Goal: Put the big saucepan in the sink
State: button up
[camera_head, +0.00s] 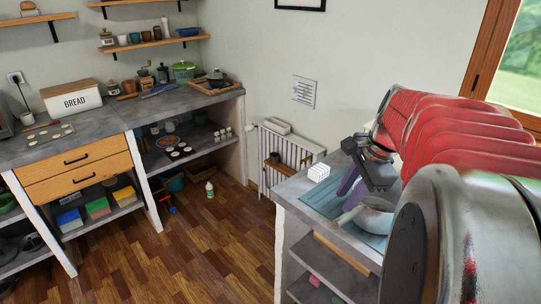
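A light grey saucepan (375,218) sits on a blue mat (322,199) on the right counter, with its handle pointing left. The arm partly hides it on the right. My gripper (362,190) is above and just behind the saucepan, pointing down, with purple parts near its tip. Whether its fingers are open or touching the pan cannot be told. A second, dark lidded pan (217,79) stands on a board at the far counter's right end. No sink can be made out in this view.
A white block-like item (318,172) stands at the right counter's back left. A radiator (290,152) is on the wall behind. The far counter (100,120) holds a bread box (72,97), jars and a green pot (184,71). The wooden floor (205,250) between the counters is mostly clear.

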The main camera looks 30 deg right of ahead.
jog(key=s+d+f+m, duration=0.1)
jog(key=s+d+m, duration=0.1)
jog(key=d+m, duration=0.2)
jog(key=s+d+f+m+y, duration=0.1)
jog(key=d+m, duration=0.3)
jog(key=d, duration=0.7)
jog(key=shift+s+f+m+t, duration=0.15)
jog(key=shift+s+m+t, duration=0.25)
jog(key=shift+s, duration=0.35)
send_near(362, 228)
jog(key=shift+s+d, duration=0.2)
jog(key=shift+x, duration=2.6)
jog(key=shift+w, duration=0.15)
jog(key=shift+a, duration=0.1)
grip_shut()
